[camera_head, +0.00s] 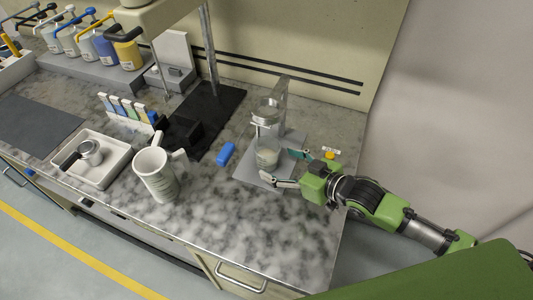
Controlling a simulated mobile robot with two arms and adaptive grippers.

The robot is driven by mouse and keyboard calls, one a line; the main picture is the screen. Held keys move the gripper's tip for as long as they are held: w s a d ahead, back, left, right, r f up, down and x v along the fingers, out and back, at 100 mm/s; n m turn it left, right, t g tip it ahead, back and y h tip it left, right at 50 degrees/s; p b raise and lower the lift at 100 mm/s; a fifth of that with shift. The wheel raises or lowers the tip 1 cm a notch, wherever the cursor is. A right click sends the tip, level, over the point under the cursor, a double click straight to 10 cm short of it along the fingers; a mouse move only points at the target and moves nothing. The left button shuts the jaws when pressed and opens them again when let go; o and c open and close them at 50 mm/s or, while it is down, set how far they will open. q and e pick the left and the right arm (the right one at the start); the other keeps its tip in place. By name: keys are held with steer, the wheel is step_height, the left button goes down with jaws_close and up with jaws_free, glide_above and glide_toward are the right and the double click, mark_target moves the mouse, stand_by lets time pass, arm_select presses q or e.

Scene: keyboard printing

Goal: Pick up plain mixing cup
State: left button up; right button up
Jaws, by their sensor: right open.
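A small clear cup (267,157), which looks like the plain mixing cup, stands upright on the grey base (249,171) of a small stand. My right gripper (283,167) reaches in from the right and is open. One finger is at the cup's right side and the other is just in front of it. I cannot tell whether either finger touches the cup. My left gripper is not in view.
The stand's upper holder (266,110) is above the cup. A blue block (226,154) and a white jug (155,176) are to the left. A white tray (117,165) holds a metal cup (89,150). Pump bottles (126,54) line the back left. The front right counter is clear.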

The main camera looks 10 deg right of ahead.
steer(key=shift+w+a+f, duration=0.15)
steer(key=shift+w+a, duration=0.15)
steer(key=shift+w, duration=0.15)
steer(key=shift+w+a+f, duration=0.1)
steer(key=shift+w, duration=0.15)
steer(key=shift+w+a+p, duration=0.2)
steer(key=shift+w+p, duration=0.15)
steer(key=shift+p, duration=0.05)
steer(key=p+x, duration=0.1)
steer(key=x, duration=0.2)
steer(key=shift+w+f, duration=0.15)
steer(key=shift+w, duration=0.05)
steer(key=shift+w+a+f, duration=0.15)
steer(key=shift+w+f, duration=0.05)
steer(key=shift+w, duration=0.1)
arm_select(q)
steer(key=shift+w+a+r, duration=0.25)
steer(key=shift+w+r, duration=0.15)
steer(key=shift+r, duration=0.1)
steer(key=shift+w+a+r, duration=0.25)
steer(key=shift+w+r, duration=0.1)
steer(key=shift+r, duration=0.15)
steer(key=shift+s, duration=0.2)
arm_select(e)
steer(key=c, duration=1.3)
